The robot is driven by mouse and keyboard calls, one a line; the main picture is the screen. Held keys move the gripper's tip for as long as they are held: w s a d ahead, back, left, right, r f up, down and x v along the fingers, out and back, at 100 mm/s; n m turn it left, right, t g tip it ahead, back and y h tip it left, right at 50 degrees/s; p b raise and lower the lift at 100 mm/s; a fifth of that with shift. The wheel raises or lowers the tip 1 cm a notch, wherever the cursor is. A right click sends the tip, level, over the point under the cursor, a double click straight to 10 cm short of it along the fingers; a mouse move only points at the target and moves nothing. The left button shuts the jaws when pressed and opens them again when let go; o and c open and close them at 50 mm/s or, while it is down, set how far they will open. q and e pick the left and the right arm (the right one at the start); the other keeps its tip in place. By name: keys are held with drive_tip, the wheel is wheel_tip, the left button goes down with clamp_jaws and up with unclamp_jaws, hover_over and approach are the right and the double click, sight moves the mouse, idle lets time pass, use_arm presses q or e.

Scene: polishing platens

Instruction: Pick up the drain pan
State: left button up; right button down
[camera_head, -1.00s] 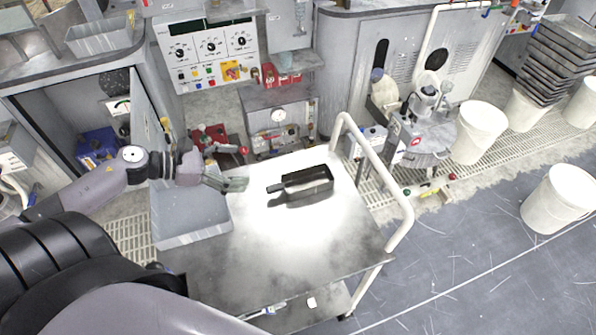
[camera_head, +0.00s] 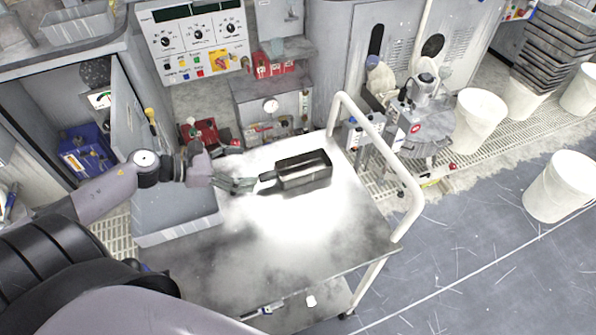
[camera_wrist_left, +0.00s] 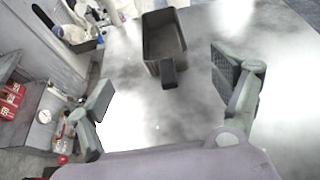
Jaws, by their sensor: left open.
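The drain pan (camera_head: 304,172) is a dark, open rectangular pan with a short handle on its left end. It sits on the metal cart top (camera_head: 330,245). In the left wrist view the pan (camera_wrist_left: 163,38) lies ahead, its handle (camera_wrist_left: 168,74) pointing back toward me between the fingers. My left gripper (camera_head: 247,185) is at the handle end of the pan; it also shows in the left wrist view (camera_wrist_left: 170,88). Its fingers are wide apart, one on each side of the handle, with gaps to both. My right gripper is not in view.
A grey bin (camera_head: 175,220) stands at the cart's left side, below my left arm. A white tubular rail (camera_head: 385,160) rises along the cart's right edge. A control cabinet (camera_head: 195,45) stands behind. White buckets (camera_head: 480,122) stand at right. The cart's front is mostly clear.

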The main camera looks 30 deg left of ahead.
sight(275, 171)
use_arm(q)
drive_tip(key=p+x, duration=0.2)
drive_tip(key=x, duration=0.6)
drive_tip(key=shift+w+d+f, duration=0.1)
drive_tip(key=shift+w+f, duration=0.05)
drive_tip(key=shift+w, duration=0.1)
drive_tip(key=shift+w+d+p, duration=0.35)
drive_tip(key=shift+d, duration=0.1)
drive_tip(key=p+x, duration=0.1)
drive_tip(key=x, duration=0.2)
drive_tip(key=shift+w+d+f+p, duration=0.1)
drive_tip(key=shift+d+f+p, duration=0.05)
drive_tip(key=shift+d+p, duration=0.15)
drive_tip(key=shift+w+d+f, duration=0.2)
drive_tip(key=shift+w+f, duration=0.05)
drive_tip(key=shift+f, duration=0.05)
drive_tip(key=shift+s, duration=0.1)
drive_tip(key=shift+c, duration=0.7)
drive_tip(key=c, duration=1.2)
